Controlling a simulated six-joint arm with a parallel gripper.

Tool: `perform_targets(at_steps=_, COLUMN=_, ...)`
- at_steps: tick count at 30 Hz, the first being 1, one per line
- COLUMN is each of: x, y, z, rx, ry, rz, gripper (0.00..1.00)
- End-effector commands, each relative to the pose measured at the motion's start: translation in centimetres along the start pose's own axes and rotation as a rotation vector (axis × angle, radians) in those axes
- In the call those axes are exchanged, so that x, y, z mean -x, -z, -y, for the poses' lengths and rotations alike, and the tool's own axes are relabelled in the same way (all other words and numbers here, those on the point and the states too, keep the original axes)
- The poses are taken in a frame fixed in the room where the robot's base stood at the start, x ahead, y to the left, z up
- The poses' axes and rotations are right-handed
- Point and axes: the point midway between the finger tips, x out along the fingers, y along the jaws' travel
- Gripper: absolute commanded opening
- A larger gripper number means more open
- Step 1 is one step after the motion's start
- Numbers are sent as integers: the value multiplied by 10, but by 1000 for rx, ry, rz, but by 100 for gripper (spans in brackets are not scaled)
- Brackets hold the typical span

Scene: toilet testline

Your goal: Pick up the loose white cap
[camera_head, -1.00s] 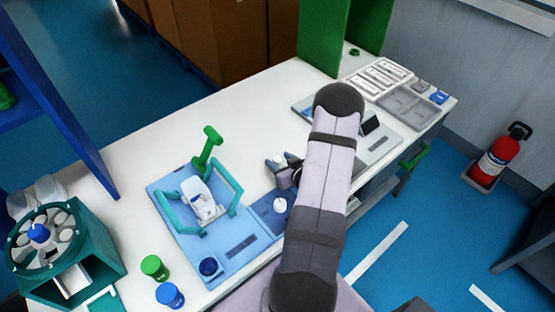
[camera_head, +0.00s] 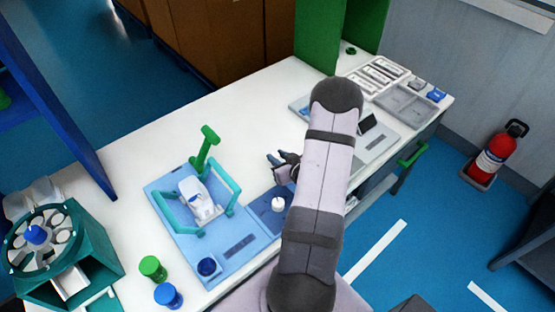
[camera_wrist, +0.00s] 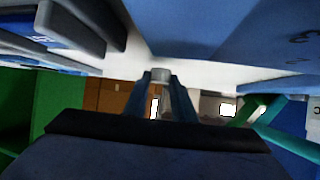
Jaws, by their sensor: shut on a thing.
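My gripper (camera_head: 279,162) is near the middle of the white table, right of the blue fixture board, and partly hidden by my arm. In the wrist view, its two dark fingers (camera_wrist: 161,80) are closed on a small pale cap, the loose white cap (camera_wrist: 160,74), held at the fingertips. In the head view the held cap cannot be made out clearly. A separate white round piece (camera_head: 278,204) sits on a dark blue pad in front of the gripper.
The blue board (camera_head: 222,250) bears a teal frame and a white toilet model (camera_head: 198,200).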

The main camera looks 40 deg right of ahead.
Motion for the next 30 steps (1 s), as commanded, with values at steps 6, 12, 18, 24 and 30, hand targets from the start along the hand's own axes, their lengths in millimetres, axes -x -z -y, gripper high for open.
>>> perform_targets(at_steps=6, x=12, y=24, z=0, rx=3, ry=-1, rz=-3, gripper=3)
perform_targets(at_steps=12, x=26, y=49, z=0, rx=3, ry=-2, rz=-3, gripper=3)
perform_targets(at_steps=18, x=36, y=66, z=0, rx=0, ry=0, rz=-1, gripper=3)
perform_targets(at_steps=24, x=41, y=74, z=0, rx=0, ry=0, rz=0, gripper=3)
perform_targets(at_steps=30, x=41, y=75, z=0, rx=-1, ry=0, rz=1, gripper=3)
